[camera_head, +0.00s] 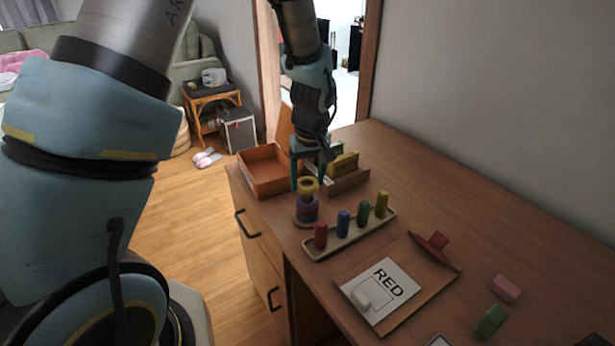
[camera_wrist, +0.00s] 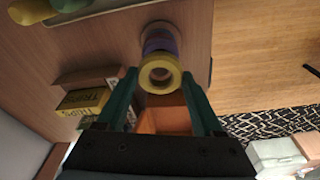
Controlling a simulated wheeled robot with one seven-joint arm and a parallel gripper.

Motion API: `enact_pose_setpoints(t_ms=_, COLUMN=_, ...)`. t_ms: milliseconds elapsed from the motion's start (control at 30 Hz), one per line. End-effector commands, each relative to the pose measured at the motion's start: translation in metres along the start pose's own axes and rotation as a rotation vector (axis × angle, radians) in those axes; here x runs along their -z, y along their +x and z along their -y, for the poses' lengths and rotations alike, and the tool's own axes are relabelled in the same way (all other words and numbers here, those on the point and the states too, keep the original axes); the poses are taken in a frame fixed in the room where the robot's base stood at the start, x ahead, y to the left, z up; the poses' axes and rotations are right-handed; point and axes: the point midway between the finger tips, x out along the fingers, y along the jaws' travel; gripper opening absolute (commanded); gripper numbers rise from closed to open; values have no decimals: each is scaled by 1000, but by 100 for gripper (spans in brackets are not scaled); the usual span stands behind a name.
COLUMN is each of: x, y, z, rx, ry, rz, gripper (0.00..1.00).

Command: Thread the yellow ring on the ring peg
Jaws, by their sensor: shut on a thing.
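The yellow ring (camera_head: 308,188) is at the top of the ring peg, above a purple ring (camera_head: 307,206). My gripper (camera_head: 309,178) is shut on the yellow ring, one finger on each side. In the wrist view the yellow ring (camera_wrist: 160,74) sits between the tips of my gripper (camera_wrist: 160,80), its hole facing the camera. The purple ring (camera_wrist: 160,40) shows just beyond it. The peg's shaft is hidden by the rings, so I cannot tell whether it passes through the yellow ring or how large any gap is.
A tray (camera_head: 348,238) of red, blue, green and yellow pegs stands close by at the right. An open orange box (camera_head: 264,172) and a holder with yellow boxes (camera_head: 344,163) are behind. A RED card (camera_head: 391,285) and loose blocks lie nearer on the desk.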

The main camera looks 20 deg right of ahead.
Motion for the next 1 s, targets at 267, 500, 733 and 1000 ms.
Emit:
enact_pose_setpoints(t_ms=267, x=-3, y=16, z=0, rx=1, ry=0, rz=1, gripper=17)
enact_pose_setpoints(t_ms=500, x=-4, y=26, z=0, rx=1, ry=0, rz=1, gripper=17)
enact_pose_setpoints(t_ms=733, x=-4, y=29, z=0, rx=1, ry=0, rz=0, gripper=17)
enact_pose_setpoints(t_ms=1000, x=-4, y=29, z=0, rx=0, ry=0, rz=0, gripper=73)
